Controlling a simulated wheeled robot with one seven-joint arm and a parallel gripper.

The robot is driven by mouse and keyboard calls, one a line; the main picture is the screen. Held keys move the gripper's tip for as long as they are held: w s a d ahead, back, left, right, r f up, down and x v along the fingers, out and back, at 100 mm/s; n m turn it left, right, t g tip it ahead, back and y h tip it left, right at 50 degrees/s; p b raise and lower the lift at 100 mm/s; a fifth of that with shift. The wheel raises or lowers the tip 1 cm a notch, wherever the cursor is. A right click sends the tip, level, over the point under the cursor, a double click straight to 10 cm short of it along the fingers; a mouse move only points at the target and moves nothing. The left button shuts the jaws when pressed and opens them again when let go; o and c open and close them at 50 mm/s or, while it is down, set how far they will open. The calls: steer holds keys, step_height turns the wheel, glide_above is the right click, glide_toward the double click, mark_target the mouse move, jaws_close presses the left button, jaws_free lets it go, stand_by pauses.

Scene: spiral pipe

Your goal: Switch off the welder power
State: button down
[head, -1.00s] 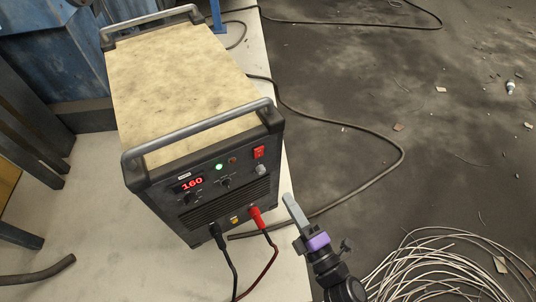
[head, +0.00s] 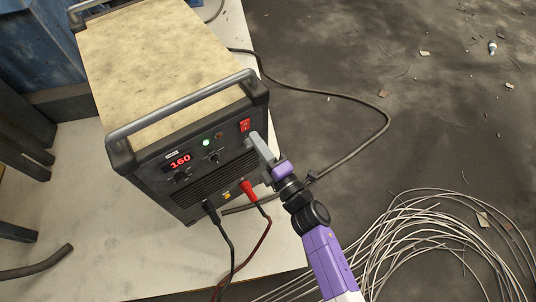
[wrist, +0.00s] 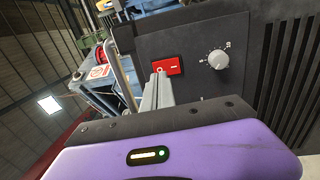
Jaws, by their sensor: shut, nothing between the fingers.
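The welder (head: 185,110) is a black box with a tan top and a handle bar at each end. Its front shows a red display (head: 180,161) reading 160 and a lit green light (head: 206,142). The red power switch (head: 245,125) is at the upper right of the front. In the wrist view the red rocker switch (wrist: 168,66) bears a circle at left and a line at right. My gripper (head: 254,140) is shut and empty, its fingertips just below the switch. The fingers (wrist: 157,92) overlap its lower left edge in the wrist view; contact cannot be told.
A red-plugged cable (head: 248,190) and a black-plugged cable (head: 212,210) leave the welder's lower front. Coiled wire (head: 430,240) lies on the dark floor at right.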

mark_target(245, 123)
steer(key=shift+x, duration=1.6)
steer(key=shift+w+a+b, duration=0.1)
steer(key=shift+w+b, duration=0.15)
steer(key=shift+b, duration=0.05)
steer(key=shift+r, duration=0.15)
